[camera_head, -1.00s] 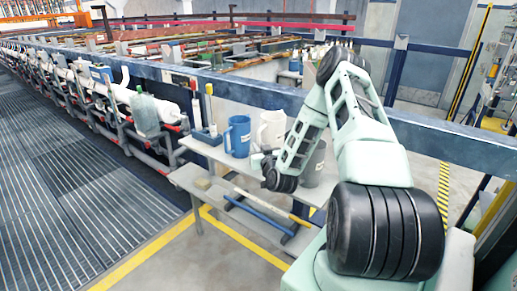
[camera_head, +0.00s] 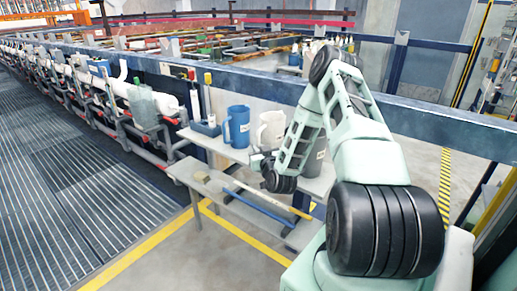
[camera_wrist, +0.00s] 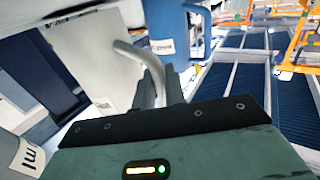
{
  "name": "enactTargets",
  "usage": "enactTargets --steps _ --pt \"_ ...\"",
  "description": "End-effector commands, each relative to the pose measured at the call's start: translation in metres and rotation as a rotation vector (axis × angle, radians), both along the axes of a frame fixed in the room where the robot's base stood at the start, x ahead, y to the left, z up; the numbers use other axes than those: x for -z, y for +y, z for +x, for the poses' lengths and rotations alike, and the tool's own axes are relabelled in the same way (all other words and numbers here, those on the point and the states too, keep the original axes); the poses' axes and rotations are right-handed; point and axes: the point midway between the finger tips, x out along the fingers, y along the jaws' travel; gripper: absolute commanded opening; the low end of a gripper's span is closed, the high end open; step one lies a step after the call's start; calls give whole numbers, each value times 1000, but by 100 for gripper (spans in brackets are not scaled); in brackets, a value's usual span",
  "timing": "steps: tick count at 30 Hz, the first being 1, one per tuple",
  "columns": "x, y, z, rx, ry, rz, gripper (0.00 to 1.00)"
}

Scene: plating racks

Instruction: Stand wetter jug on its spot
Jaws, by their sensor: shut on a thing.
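A white jug (camera_head: 268,131) stands upright at the bench, right of a blue jug (camera_head: 237,127). In the wrist view the white jug (camera_wrist: 92,58) fills the upper left, and my gripper (camera_wrist: 164,82) is shut on its handle. In the head view my gripper (camera_head: 262,161) is small, in front of the white jug and partly hidden by my wrist. The blue jug (camera_wrist: 178,30) also shows beyond the fingers. A grey jug (camera_head: 316,160) stands to the right, partly behind my arm. I cannot read the labels to tell which is the wetter jug, nor see the white jug's base clearly.
The grey bench (camera_head: 205,142) has a lower shelf with a blue rod (camera_head: 262,211) and a yellow-ended rod. A blue rail (camera_head: 420,120) runs behind. The floor in front is clear.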

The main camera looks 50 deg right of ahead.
Motion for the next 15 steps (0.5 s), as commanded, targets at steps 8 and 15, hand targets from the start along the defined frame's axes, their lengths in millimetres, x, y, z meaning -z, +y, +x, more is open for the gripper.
enactTargets --steps 8,15 --pt "2 0 0 0 -1 0 0" --pt "6 0 0 0 -1 0 0"
